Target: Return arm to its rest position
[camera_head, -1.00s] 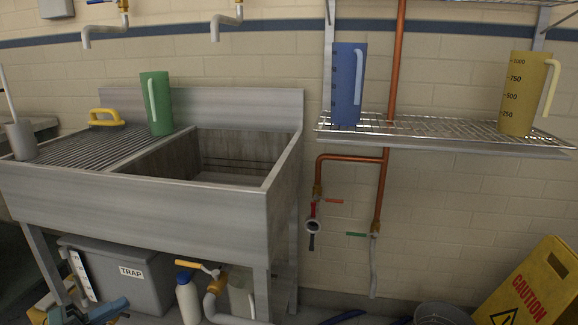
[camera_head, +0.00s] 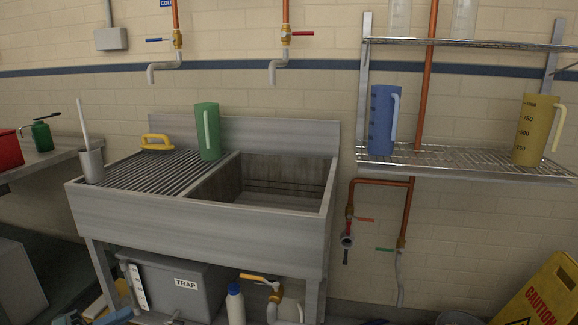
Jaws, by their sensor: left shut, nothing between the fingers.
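My left gripper (camera_head: 118,315) shows only as a small blue and grey part at the bottom edge on the left. It is low, in front of the sink's underside and the grey trap box (camera_head: 160,290). It is shut with nothing in it, and most of its arm is below the picture. My right gripper is not in view.
The steel sink (camera_head: 200,232) stands in the middle left, with a green jug (camera_head: 207,130) and a yellow-handled brush (camera_head: 156,143) on it. A white bottle (camera_head: 235,302) stands below. A wire shelf (camera_head: 455,160) holds blue (camera_head: 382,120) and yellow (camera_head: 533,130) jugs. A caution sign (camera_head: 540,295) stands right.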

